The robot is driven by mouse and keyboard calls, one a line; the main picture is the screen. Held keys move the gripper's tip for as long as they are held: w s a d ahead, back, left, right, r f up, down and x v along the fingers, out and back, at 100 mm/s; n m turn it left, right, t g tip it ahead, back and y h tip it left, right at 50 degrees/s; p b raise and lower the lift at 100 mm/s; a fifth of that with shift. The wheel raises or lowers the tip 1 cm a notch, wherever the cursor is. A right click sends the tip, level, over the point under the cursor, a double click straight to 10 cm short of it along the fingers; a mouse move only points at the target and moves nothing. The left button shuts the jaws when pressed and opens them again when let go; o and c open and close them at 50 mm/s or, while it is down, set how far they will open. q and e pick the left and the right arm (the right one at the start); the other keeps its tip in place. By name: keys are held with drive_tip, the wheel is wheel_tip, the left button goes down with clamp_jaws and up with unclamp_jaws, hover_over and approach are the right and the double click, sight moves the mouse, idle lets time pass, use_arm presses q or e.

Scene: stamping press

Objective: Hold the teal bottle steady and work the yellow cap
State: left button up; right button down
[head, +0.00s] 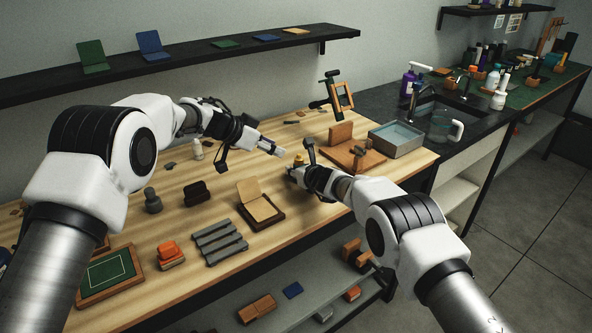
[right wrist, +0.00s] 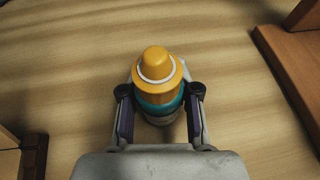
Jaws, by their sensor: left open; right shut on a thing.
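The teal bottle (right wrist: 160,104) stands on the wooden table with the yellow cap (right wrist: 155,72) on top and a white ring around the cap. In the right wrist view my right gripper (right wrist: 160,108) has a finger on each side of the teal body, just below the cap. In the head view the yellow cap (head: 298,159) shows small beside my right gripper (head: 296,173), and most of the bottle is hidden there. My left gripper (head: 280,151) is open and empty, to the left of the cap and apart from it.
A wooden stand (head: 349,156) and a grey bin (head: 396,138) are right of the bottle. An open box (head: 262,209) and a grey ribbed rack (head: 219,242) lie in front, to the left. A small white bottle (head: 198,150) stands further left.

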drive_tip(key=c, duration=1.8)
unclamp_jaws()
clamp_jaws()
drive_tip(key=shift+s+f+b, duration=0.1)
drive_tip(key=shift+f+b, duration=0.15)
drive_tip(key=shift+b, duration=0.15)
drive_tip(key=o, duration=0.7)
unclamp_jaws()
drive_tip(key=o, duration=0.3)
drive_tip(key=shift+r, duration=0.15)
